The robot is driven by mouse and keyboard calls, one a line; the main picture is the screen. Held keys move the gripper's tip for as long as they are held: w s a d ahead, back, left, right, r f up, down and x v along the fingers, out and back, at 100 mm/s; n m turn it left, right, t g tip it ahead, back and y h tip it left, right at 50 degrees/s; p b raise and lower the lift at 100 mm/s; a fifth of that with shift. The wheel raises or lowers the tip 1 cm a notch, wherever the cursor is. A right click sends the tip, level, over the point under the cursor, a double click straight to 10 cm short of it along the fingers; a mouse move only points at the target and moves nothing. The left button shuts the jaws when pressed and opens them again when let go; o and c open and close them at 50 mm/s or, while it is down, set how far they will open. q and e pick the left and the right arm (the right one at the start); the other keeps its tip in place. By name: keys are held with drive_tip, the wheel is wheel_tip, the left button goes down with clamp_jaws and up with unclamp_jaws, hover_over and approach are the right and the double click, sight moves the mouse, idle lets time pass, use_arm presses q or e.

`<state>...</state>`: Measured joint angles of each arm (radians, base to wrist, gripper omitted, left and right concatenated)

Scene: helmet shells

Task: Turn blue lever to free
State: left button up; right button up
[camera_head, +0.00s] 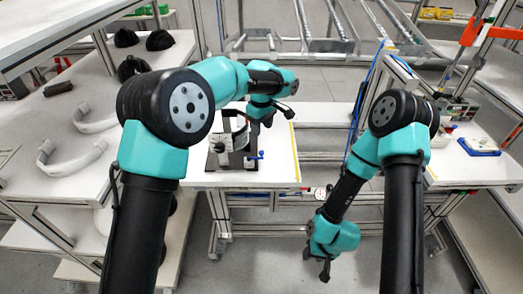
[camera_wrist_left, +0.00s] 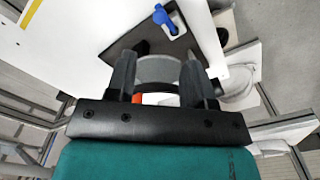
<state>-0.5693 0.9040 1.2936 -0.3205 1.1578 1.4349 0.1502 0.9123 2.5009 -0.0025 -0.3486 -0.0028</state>
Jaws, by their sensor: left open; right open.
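My left gripper (camera_head: 264,117) is above the back of the fixture. In the left wrist view its fingers (camera_wrist_left: 160,72) are open, with a grey curved part (camera_wrist_left: 158,70) showing between them; I cannot tell whether they touch it. My right gripper (camera_head: 324,270) hangs low, open and empty, in front of the table and far from the lever.
A shelf at the left holds pale curved parts (camera_head: 68,152) and dark shells (camera_head: 160,40). A side table at the right holds a blue-rimmed tray (camera_head: 479,147). The white table's right part (camera_head: 280,165) is clear. My left arm passes in front of the left shelf.

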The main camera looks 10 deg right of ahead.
sight(262, 152)
use_arm(q)
wheel_tip(262, 152, down, 11)
drive_tip(key=shift+f, duration=0.15)
drive_tip(key=shift+c, duration=0.2)
clamp_jaws()
idle(0.5)
